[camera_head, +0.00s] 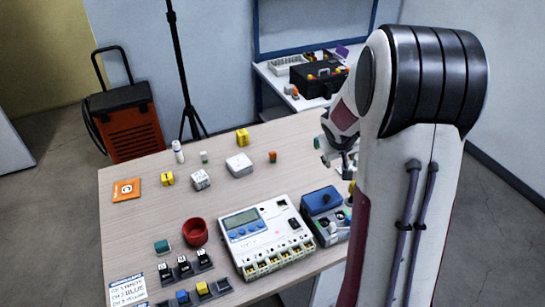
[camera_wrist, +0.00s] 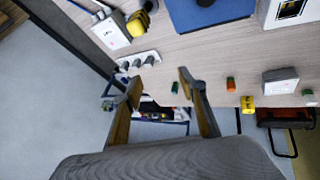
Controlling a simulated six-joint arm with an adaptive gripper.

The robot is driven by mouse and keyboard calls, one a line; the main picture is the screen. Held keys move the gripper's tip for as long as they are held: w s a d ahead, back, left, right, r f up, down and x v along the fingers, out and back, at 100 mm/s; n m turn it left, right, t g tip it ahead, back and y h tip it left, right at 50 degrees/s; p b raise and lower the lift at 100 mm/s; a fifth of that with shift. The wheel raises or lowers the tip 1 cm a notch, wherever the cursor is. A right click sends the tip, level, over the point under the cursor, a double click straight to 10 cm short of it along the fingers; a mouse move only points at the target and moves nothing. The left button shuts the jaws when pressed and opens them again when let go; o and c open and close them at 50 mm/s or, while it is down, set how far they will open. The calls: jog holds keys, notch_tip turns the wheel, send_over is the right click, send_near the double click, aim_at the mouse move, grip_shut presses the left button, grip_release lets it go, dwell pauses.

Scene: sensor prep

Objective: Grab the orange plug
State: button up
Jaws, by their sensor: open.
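The orange plug (camera_head: 272,157) is a small upright cylinder on the table, right of a white box in the head view. In the head view my gripper (camera_head: 346,152) is at the table's right side, partly hidden by my arm, right of the orange plug.
White boxes (camera_head: 239,164) and a yellow cube (camera_head: 242,137) stand near the orange plug. A white meter unit (camera_head: 276,226), a blue-topped device (camera_head: 322,200) and a red cup (camera_head: 195,232) stand nearer the front. A white socket strip (camera_wrist: 138,63) lies near my left finger in the wrist view.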

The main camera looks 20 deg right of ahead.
aim_at(273, 157)
jog(key=w+d+f+t+y, duration=0.1)
jog(key=w+f, duration=0.1)
jog(key=w, duration=0.2)
jog(key=w+d+f+n+t+y, duration=0.1)
jog(key=w+f, duration=0.2)
jog(key=w, duration=0.1)
jog(key=w+d+f+t, duration=0.1)
jog(key=w+f+t, duration=0.1)
jog(key=w+f, duration=0.1)
jog(key=shift+w+d+n+y, duration=0.1)
jog(key=shift+w+n+y, duration=0.25)
jog(key=shift+w, duration=0.5)
jog(key=w+a+y, duration=0.1)
jog(key=w+a, duration=0.1)
jog(key=w+a+n+t+y, duration=0.1)
jog(key=shift+w+a+t+y, duration=0.3)
jog(key=shift+w+a+y, duration=0.05)
jog(key=shift+w, duration=0.05)
jog(key=w+a+r+t+y, duration=0.1)
jog(key=a+r+y, duration=0.3)
jog(key=a, duration=0.3)
jog(key=shift+w+a+r+y, duration=0.3)
jog(key=shift+a+r, duration=0.1)
jog(key=shift+r, duration=0.1)
jog(key=shift+f, duration=0.15)
jog(key=shift+f, duration=2.75)
jog(key=shift+f, duration=0.1)
